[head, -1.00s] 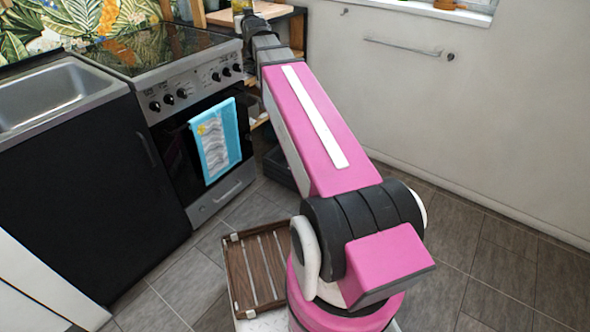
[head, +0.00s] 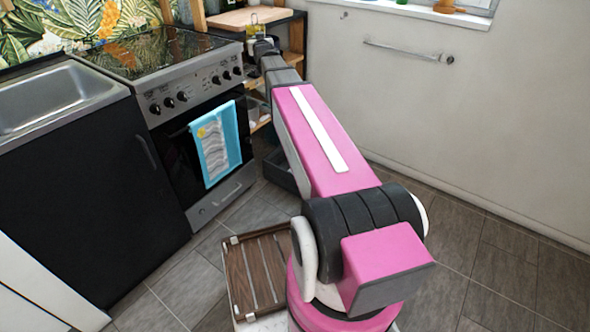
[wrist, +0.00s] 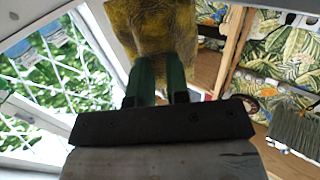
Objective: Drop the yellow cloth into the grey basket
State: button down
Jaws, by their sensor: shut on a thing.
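The yellow cloth (wrist: 152,28) hangs between the two green fingers of my gripper (wrist: 159,70) in the wrist view. The fingers are shut on it. In the head view the cloth is a small yellow patch (head: 251,20) at the far end of my arm, in front of the wooden shelf unit. A dark grey basket (head: 279,172) stands on the floor at the right of the oven, below my outstretched arm. My arm hides part of it, and its inside shows little. The cloth is well above and beyond the basket's visible rim in the picture.
The stove (head: 190,75) with a blue towel (head: 216,145) on its door stands left of my arm. The wooden shelf unit (head: 297,42) is behind the gripper. Open floor lies to the right.

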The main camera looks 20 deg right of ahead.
jog(key=w+d+f, duration=0.4)
jog(key=f, duration=0.6)
jog(key=w+d+f, duration=0.3)
jog(key=d+f, duration=0.1)
jog(key=f, duration=0.5)
jog(key=w+d+f, duration=0.4)
jog(key=f, duration=0.6)
jog(key=s+d+f, duration=0.1)
jog(key=d+f, duration=0.2)
jog(key=f, duration=1)
jog(key=s+d+f, duration=0.1)
jog(key=d+f, duration=0.2)
jog(key=f, duration=1.1)
jog(key=s+d+f+y, duration=0.1)
jog(key=d+f, duration=0.2)
jog(key=f, duration=1.1)
jog(key=shift+s+n, duration=0.3)
jog(key=shift+s, duration=0.05)
jog(key=shift+d, duration=0.1)
jog(key=c, duration=1)
grip_release()
jog(key=shift+c, duration=0.2)
